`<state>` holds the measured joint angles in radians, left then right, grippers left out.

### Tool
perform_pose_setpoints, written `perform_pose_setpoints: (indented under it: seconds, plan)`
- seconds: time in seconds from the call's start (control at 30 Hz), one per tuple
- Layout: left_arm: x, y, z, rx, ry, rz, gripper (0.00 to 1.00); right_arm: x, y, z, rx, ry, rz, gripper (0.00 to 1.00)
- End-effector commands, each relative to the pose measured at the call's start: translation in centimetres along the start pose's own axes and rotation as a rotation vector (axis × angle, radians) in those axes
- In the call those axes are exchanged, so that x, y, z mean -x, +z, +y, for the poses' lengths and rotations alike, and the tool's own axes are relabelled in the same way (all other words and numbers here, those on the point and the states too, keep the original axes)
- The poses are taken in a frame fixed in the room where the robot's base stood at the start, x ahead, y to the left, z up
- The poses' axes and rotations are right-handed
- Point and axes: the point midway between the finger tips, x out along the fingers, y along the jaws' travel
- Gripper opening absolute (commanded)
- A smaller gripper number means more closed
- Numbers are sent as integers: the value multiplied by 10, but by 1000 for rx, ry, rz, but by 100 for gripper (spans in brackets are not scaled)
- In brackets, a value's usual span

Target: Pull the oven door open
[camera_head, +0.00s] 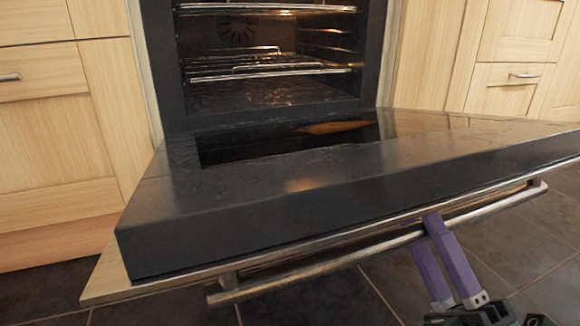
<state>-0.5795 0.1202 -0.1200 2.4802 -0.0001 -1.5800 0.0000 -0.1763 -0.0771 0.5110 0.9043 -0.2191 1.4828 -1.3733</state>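The oven door (300,215) is swung far down, near level, with its inner side and dark glass facing up. The lit oven cavity (265,60) shows behind it with wire racks. The door handle (320,266) is a metal bar along the door's outer front edge. My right gripper (430,232) comes in from the lower right. Its purple fingers are closed around the bar, one in front and one behind, right of the bar's middle. The hidden finger's tip is behind the bar. My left gripper is out of view.
Light wood cabinets with drawers stand left (50,120) and right (510,60) of the oven. The dark tiled floor (330,305) is clear below the door and to the right.

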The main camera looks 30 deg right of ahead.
Motion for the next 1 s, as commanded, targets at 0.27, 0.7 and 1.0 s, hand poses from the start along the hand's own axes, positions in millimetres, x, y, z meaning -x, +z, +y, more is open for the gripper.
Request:
perform_pose_setpoints:
  seconds: [0.27, 0.7, 1.0]
  plan:
    - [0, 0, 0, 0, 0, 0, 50, 0, 0, 0, 0, 2, 1, 57]
    - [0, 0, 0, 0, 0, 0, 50, 23, 0, -1, 1, -2, 0, 57]
    - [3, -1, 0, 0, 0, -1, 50, 69, 0, 14, 1, -3, 0, 57]
